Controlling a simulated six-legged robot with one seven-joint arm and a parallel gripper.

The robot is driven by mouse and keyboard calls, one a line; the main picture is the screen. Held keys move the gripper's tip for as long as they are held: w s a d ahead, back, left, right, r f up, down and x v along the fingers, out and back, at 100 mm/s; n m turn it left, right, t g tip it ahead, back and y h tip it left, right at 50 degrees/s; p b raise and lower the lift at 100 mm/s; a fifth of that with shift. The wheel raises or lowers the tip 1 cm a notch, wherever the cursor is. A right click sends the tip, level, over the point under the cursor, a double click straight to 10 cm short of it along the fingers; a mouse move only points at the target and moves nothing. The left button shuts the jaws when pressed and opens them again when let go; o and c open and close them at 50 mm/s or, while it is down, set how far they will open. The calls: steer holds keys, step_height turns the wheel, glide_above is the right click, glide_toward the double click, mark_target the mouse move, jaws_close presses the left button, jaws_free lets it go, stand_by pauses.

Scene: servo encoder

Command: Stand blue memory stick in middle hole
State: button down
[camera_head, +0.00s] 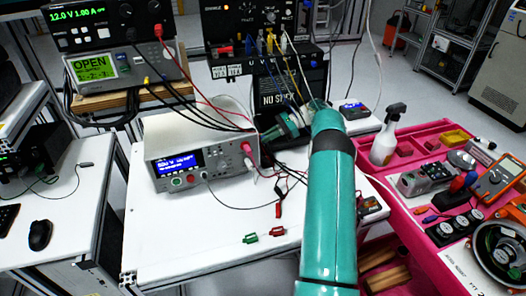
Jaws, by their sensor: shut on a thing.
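My teal arm (332,190) reaches from the bottom of the view up over the white table, and its far end is beside the black box marked "NO S…". A small teal and dark part (286,126) shows left of the arm's end; I cannot make out fingertips there. I cannot make out the blue memory stick or the middle hole. The arm covers part of the table behind it.
A white bench instrument (196,160) with a blue display stands on the white table (180,232), with cables around it. Green and red clips (264,236) lie near the front. A pink tool cart (425,215) with a spray bottle (386,140) stands at right.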

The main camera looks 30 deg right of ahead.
steer(key=shift+f, duration=0.25)
steer(key=shift+f, duration=0.35)
steer(key=shift+f, duration=0.1)
steer(key=c, duration=1.5)
jaws_free()
steer(key=shift+o, duration=0.2)
steer(key=v, duration=0.7)
steer(key=shift+d, duration=0.2)
steer(key=shift+s, duration=0.15)
